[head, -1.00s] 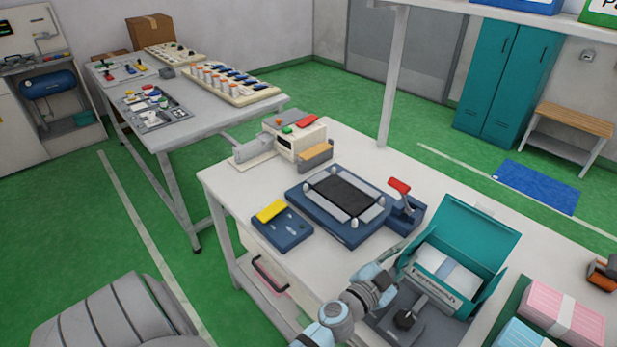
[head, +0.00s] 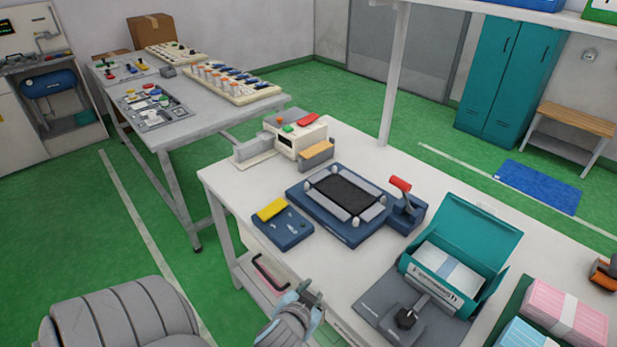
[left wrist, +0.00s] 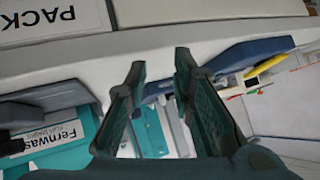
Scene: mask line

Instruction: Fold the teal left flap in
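The teal box (head: 478,225) stands open on the white bench, with its back lid raised and its right flap (head: 492,284) standing up and out. Its left edge (head: 408,256) shows only as a narrow teal strip; I cannot tell how the left flap lies. A white banded stack (head: 447,268) lies inside. My left gripper (head: 312,294) is open and empty, left of the box and clear of it, near the bench's front edge. In the left wrist view its fingers (left wrist: 160,62) are apart, with teal parts (left wrist: 152,132) behind them. My right gripper is out of view.
A grey fixture with a black knob (head: 405,317) sits before the box. A blue frame press (head: 340,235) and a blue tray with a yellow block (head: 282,228) stand to its left. Pink (head: 562,310) and light blue stacks (head: 522,335) lie at the right.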

